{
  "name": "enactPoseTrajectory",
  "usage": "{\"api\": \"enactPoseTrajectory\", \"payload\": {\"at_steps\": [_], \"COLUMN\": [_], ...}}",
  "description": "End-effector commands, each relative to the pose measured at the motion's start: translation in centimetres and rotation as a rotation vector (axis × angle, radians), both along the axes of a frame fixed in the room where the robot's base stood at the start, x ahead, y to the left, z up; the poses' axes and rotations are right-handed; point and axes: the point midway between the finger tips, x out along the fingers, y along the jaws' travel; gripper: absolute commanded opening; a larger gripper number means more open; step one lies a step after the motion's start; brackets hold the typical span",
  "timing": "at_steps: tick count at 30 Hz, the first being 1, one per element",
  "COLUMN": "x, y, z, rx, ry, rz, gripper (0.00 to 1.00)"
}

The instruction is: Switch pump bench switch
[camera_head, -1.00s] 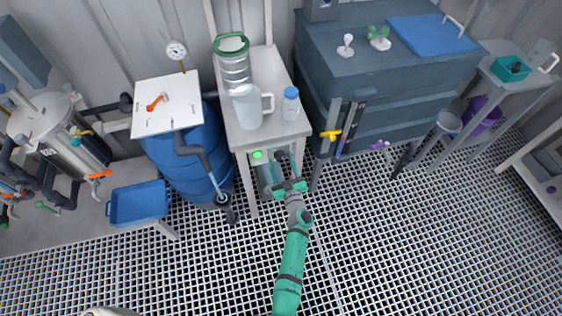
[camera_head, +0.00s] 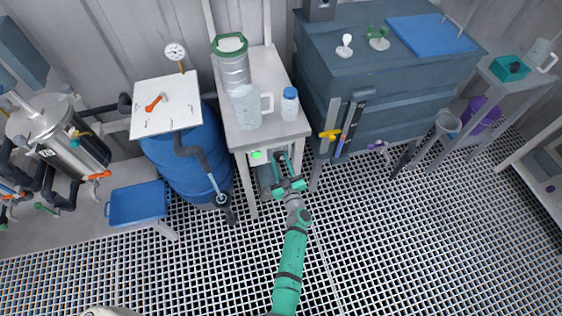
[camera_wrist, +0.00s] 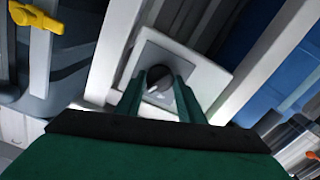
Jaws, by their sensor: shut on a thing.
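The pump bench switch (camera_wrist: 159,80) is a dark round knob on a pale square plate (camera_wrist: 203,73), seen in the wrist view. My gripper (camera_wrist: 158,92) reaches up to it, with the two green fingers closed on either side of the knob. In the head view my gripper (camera_head: 284,162) is at the front of the narrow white bench (camera_head: 265,135), just under its top. The knob is too small and covered there to make out. A lit green light (camera_head: 256,155) shows on the bench front to the left of my gripper.
On the bench top stand a clear green-lidded container (camera_head: 232,68), a clear jug (camera_head: 246,108) and a blue-capped bottle (camera_head: 289,104). A blue barrel (camera_head: 190,165) is on the left. A dark cabinet with a yellow valve handle (camera_head: 330,135) is on the right. The grating floor in front is clear.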

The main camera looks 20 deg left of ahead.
Motion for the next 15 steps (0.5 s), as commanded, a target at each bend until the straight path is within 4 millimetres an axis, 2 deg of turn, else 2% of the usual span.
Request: {"api": "enactPoseTrajectory", "payload": {"at_steps": [15], "x": [0.2], "y": [-0.17], "z": [0.19], "rx": [-0.346], "ry": [-0.236], "rz": [-0.004], "gripper": [0.12]}}
